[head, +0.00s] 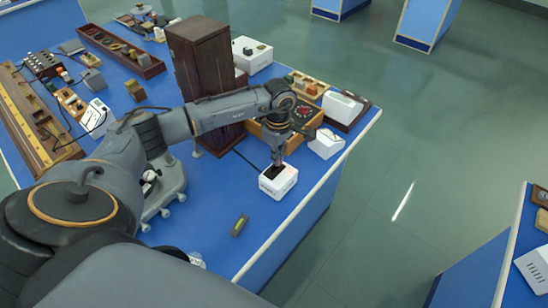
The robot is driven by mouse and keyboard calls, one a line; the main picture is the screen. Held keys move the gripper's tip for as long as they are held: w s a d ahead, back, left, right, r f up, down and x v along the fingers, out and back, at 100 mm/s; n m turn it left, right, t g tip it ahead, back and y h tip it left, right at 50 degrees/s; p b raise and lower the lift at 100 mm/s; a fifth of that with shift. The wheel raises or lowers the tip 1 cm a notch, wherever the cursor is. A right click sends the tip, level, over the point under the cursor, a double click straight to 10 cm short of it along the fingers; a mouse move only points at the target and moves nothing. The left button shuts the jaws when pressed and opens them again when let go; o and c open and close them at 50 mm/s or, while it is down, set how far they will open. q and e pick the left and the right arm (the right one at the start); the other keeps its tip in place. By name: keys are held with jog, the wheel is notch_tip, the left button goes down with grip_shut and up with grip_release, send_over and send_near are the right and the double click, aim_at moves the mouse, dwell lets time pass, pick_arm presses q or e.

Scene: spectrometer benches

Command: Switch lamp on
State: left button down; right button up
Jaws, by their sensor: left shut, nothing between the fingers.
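My left arm reaches in from the left over the blue bench (215,215). My left gripper (273,171) is shut and empty, pointing down at the top of a small white box (280,187) near the bench's right edge. The fingertips are at or just above a dark patch on the box top; I cannot tell whether they touch it. The gripper hides part of that top, so a switch there cannot be made out. No lamp can be clearly identified or seen lit. My right gripper is not in view.
A tall brown wooden housing (200,60) stands behind my forearm. A wooden box with a dark dial (300,112) and another white box (326,144) are behind the gripper. A small greenish block (240,225) lies in front. The bench around it is mostly clear.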

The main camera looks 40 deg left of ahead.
pick_arm(q)
jog(key=shift+r+p, duration=1.45)
jog(key=shift+r, duration=1.65)
